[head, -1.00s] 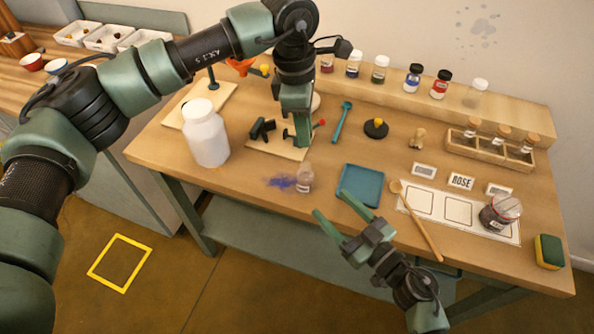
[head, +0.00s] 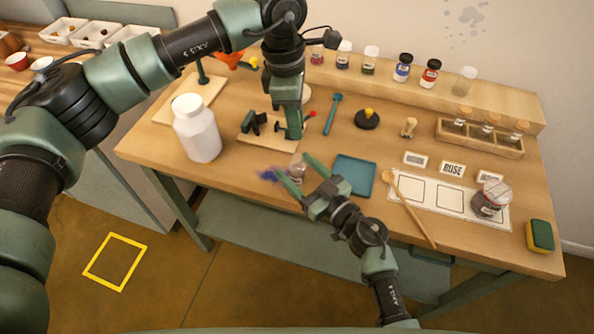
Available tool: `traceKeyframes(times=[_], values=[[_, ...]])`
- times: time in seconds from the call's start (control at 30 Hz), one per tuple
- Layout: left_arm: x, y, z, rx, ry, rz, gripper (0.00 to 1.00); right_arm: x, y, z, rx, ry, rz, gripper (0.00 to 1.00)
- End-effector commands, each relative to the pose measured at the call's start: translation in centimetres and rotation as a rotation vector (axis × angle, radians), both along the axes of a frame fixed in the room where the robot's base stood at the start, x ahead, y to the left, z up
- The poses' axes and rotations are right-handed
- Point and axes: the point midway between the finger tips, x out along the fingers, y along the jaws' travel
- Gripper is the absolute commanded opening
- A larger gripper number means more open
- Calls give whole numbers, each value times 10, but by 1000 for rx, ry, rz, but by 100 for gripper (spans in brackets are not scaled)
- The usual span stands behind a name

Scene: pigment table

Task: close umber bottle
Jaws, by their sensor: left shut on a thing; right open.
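A small glass bottle (head: 298,172) with pinkish-brown contents stands near the table's front edge, beside spilled blue powder; it may be the umber bottle, but I see no readable label. My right gripper (head: 292,166) is open, its two fingers reaching towards the bottle from the front and spread to either side of it. Whether they touch it I cannot tell. My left gripper (head: 291,134) points down over a small wooden board (head: 254,138) behind the bottle. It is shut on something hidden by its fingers.
A large white bottle (head: 197,128) stands at left. Capped jars line the back shelf (head: 500,103).

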Motion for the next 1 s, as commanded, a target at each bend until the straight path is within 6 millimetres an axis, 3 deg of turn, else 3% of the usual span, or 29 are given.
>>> traceKeyframes(times=[0.4, 0.47, 0.63, 0.67, 0.87, 1.0], values=[[0, 0, 0, 0, 0, 0, 0, 6, 5, 0, 0, 0, 0, 65], [0, 0, 0, 0, 0, 0, 0, 6, 5, 0, 0, 0, 0, 51], [0, 0, 0, 0, 0, 0, 0, 6, 5, 0, 0, 0, 1, 4], [0, 0, 0, 0, 0, 0, 0, 6, 5, 0, 0, 0, 1, 0], [0, 0, -1, 0, 0, 0, 0, 6, 5, 0, 0, 0, 1, 0], [-1, 0, -15, -1, 2, 1, 0, 6, 5, 0, 0, 0, 1, 0]])
